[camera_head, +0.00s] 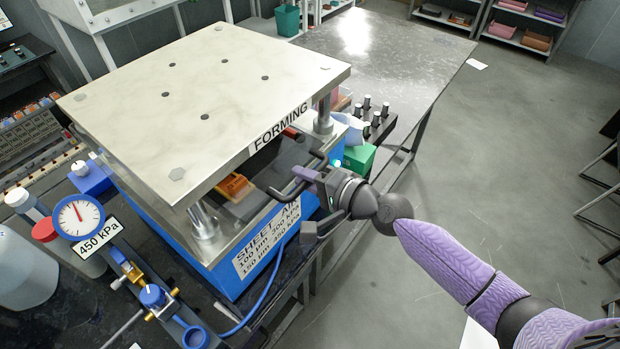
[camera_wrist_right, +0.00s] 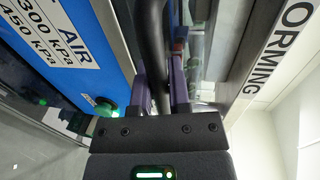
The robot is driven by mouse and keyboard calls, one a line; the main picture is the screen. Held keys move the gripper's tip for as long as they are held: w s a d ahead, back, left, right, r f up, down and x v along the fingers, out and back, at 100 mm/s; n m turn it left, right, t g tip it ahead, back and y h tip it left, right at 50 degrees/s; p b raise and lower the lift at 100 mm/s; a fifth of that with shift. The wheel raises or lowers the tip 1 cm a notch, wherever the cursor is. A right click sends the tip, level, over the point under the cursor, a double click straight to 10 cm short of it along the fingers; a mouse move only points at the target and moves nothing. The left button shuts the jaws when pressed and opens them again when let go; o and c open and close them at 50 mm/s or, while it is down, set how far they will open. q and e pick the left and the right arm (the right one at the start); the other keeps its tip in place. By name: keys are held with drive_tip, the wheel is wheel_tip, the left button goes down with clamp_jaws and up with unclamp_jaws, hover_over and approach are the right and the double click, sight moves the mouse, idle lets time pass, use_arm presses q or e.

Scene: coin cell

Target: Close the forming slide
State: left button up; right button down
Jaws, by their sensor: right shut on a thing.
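The forming press has a thick metal top plate (camera_head: 215,95) marked FORMING above a blue base (camera_head: 215,275). In the gap between them lies the grey forming slide (camera_head: 258,203), with an orange part (camera_head: 235,187) on it. A black handle (camera_head: 283,194) sticks out at the front of the press; it also shows in the right wrist view (camera_wrist_right: 152,45). My right gripper (camera_head: 308,174) is shut on this handle, its purple fingers (camera_wrist_right: 162,92) on either side of the bar. The top plate hides the back of the slide. My left gripper is not in view.
A pressure gauge (camera_head: 78,217), valve fittings and a blue hose (camera_head: 262,300) stand at the front left. A green box (camera_head: 358,160) and several black-and-silver knobs are right of the press. The floor (camera_head: 480,150) at the right is open.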

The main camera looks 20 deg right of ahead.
drive_tip(key=c, duration=0.6)
unclamp_jaws()
drive_tip(key=b+v, duration=0.2)
drive_tip(key=v, duration=0.8)
